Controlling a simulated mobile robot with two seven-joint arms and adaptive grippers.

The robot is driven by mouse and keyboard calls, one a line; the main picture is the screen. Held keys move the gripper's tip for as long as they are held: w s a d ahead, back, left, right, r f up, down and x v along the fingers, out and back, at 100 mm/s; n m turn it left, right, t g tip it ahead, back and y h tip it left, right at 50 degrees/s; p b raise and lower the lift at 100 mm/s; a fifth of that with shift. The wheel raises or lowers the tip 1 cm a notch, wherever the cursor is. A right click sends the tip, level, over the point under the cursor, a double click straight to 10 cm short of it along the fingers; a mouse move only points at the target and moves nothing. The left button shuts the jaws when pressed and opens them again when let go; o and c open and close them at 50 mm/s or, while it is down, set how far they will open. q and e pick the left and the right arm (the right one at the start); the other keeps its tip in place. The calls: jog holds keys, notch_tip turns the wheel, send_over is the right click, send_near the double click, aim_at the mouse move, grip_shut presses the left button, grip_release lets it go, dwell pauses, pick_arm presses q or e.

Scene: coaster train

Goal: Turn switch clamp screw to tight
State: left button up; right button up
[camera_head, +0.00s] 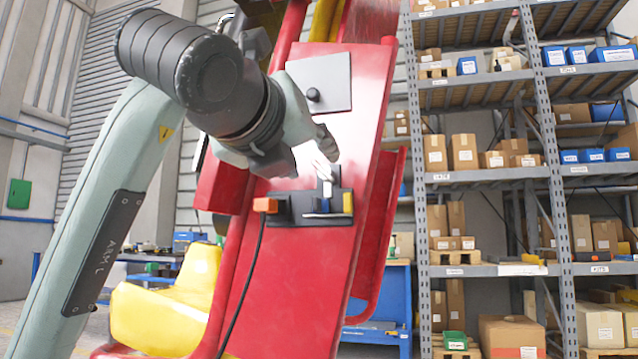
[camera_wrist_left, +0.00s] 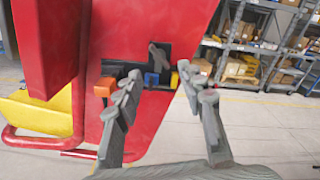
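The switch assembly sits on a black plate (camera_head: 285,213) on the red car's side panel; the plate also shows in the wrist view (camera_wrist_left: 122,70). It carries an orange connector (camera_head: 265,205) with a black cable, a blue part (camera_wrist_left: 151,79) and a yellow part (camera_head: 347,202). A dark grey lever-like piece (camera_wrist_left: 158,56), possibly the clamp screw, stands above the blue part. My left gripper (camera_head: 308,158) is in front of and above the plate. In the wrist view its fingers (camera_wrist_left: 158,78) are spread, with nothing between them. My right gripper is out of view.
The red panel (camera_head: 290,290) leans, with a grey cover plate (camera_head: 325,75) higher up. A yellow seat (camera_head: 165,310) is at left. A blue workbench (camera_head: 395,300) and shelves of boxes (camera_head: 490,180) stand behind. Floor is open at right (camera_wrist_left: 270,130).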

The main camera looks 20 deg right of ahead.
aim_at(323, 172)
pick_arm(q)
jog(key=x, duration=0.7)
jog(key=shift+w+d, duration=0.1)
jog(key=shift+w, duration=0.05)
jog(key=shift+c, duration=0.3)
jog(key=shift+f, duration=0.1)
grip_shut()
